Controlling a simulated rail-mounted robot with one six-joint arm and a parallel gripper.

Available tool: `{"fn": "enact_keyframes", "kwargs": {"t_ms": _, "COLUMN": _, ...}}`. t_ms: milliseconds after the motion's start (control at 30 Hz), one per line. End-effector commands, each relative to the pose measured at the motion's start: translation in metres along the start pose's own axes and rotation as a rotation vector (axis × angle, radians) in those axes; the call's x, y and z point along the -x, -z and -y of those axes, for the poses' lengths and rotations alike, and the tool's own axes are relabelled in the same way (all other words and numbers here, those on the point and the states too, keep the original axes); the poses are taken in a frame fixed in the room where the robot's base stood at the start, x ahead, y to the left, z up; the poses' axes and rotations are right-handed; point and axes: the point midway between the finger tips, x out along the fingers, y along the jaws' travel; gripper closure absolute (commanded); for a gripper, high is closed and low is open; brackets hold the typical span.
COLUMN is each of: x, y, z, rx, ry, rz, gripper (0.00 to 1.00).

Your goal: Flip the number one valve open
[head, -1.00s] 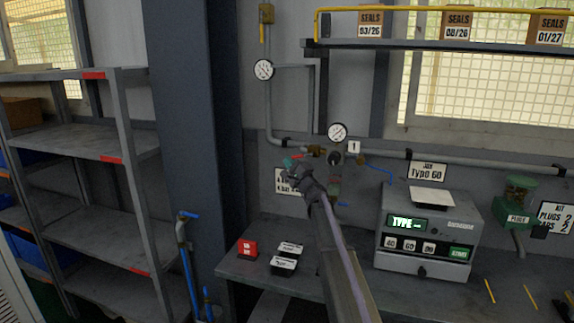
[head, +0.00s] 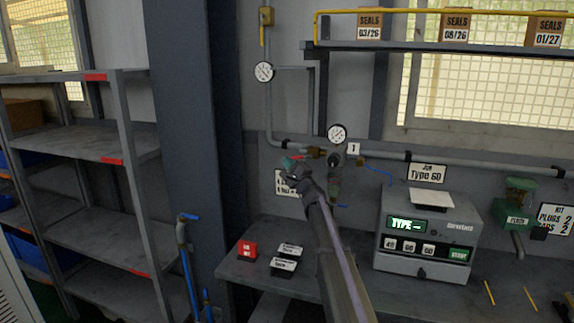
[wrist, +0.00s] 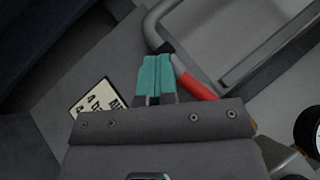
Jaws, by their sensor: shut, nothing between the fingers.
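The number one valve's plate (head: 353,148) hangs beside a pipe assembly on the wall, right of a brass fitting (head: 313,153). A red lever (head: 299,157) extends left from this fitting, along the pipe. In the wrist view the red lever (wrist: 197,85) runs diagonally just right of my fingers, with a grey end near the fingertips. My gripper (head: 288,162) has teal fingers and is at the lever's left end. In the wrist view my gripper (wrist: 156,62) is shut and empty, its fingers together. I cannot tell whether it touches the lever.
A round gauge (head: 337,133) stands above the fitting. A blue lever (head: 378,170) is to the right. A white sign (head: 282,184) is on the wall behind my gripper. Below, the bench holds a red block (head: 247,250), black labelled blocks (head: 285,265) and a grey tester (head: 425,240).

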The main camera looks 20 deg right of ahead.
Motion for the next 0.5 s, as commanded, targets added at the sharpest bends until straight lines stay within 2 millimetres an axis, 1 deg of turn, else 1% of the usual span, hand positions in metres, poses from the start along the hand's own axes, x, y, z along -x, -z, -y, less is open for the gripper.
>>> {"fn": "enact_keyframes", "kwargs": {"t_ms": 500, "x": 0.0026, "y": 0.0067, "z": 0.0052, "rx": -0.004, "ry": 0.016, "rz": -0.008, "gripper": 1.0}}
